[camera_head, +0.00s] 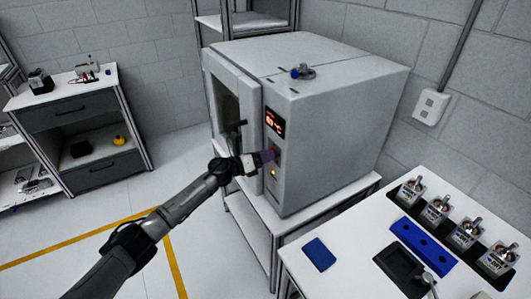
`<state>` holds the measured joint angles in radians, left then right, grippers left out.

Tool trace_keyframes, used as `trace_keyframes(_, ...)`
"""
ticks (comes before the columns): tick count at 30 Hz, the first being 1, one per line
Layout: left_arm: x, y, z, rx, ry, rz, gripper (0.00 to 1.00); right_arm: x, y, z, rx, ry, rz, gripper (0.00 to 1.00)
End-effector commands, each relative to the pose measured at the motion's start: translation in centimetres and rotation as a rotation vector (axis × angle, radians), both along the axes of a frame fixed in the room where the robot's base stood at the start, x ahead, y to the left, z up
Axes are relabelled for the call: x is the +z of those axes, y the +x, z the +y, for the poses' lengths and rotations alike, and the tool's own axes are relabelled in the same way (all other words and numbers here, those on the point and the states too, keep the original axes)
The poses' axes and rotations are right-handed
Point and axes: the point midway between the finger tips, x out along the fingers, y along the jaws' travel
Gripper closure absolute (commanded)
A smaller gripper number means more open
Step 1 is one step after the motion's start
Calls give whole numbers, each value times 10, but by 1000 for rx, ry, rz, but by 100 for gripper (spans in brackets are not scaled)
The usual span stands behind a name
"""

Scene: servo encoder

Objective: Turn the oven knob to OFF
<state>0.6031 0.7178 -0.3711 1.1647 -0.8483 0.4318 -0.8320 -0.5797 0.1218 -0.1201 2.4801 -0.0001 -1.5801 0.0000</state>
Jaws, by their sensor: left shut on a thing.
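The grey oven (320,110) stands on a white stand, its front facing left toward my arm. Its panel has a lit orange temperature display (274,122), with the digits too small to read surely. My left gripper (264,159) is at the panel just below the display and is shut on the oven knob (275,153). The gripper hides most of the knob, so its pointer and the OFF mark cannot be read. A small orange light (274,172) glows below the knob. My right gripper is not in view.
The oven door handle (237,131) is close to my left wrist. A small metal and blue part (303,72) lies on the oven's top. The right-hand table holds a blue block (319,254), a blue tray (423,245) and several metal units (437,208). Floor at left is clear.

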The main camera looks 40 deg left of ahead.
Motion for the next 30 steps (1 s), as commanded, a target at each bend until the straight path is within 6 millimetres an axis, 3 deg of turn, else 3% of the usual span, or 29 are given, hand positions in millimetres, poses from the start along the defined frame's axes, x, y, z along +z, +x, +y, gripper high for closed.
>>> trace_keyframes(15, 2, 0, -1, 0, -433, 170, 85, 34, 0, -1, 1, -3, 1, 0)
trace_keyframes(30, 1, 0, -1, -1, -658, 258, 85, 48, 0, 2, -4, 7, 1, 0)
